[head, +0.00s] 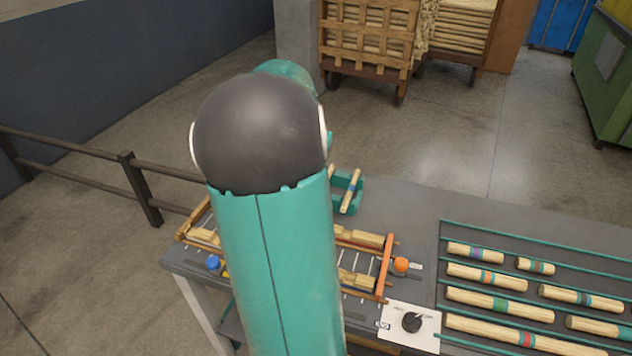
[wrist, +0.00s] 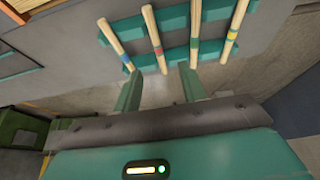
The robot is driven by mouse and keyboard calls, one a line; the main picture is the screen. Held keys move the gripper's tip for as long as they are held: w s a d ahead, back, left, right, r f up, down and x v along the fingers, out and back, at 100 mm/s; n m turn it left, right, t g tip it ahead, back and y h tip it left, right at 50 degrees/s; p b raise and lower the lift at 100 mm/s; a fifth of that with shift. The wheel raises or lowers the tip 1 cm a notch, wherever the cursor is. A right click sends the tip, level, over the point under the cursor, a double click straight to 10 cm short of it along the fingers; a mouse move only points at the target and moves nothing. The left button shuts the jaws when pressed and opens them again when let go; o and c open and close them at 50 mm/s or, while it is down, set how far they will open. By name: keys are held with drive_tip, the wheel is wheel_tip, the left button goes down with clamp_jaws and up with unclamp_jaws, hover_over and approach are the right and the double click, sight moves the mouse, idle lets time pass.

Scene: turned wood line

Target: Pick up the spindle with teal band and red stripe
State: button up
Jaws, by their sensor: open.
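In the wrist view, several pale wooden spindles lie across a teal rack (wrist: 175,18). One has a reddish mark (wrist: 158,50); a teal band on it cannot be made out. In the head view, a long spindle (head: 480,329) at the front of the right rack shows red and teal marks. A short spindle (head: 536,266) at the back has similar colours. My arm hides my gripper there.
A dark railing (head: 125,180) stands at the left. Wooden carts (head: 368,40) stand behind on open floor.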

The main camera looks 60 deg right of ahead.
drive_tip(key=x, duration=0.8)
drive_tip(key=shift+s+d+f, duration=0.2)
drive_tip(key=shift+d+f, duration=0.1)
drive_tip(key=x, duration=0.5)
drive_tip(key=shift+s+d, duration=0.15)
drive_tip(key=shift+d, duration=0.1)
clamp_jaws()
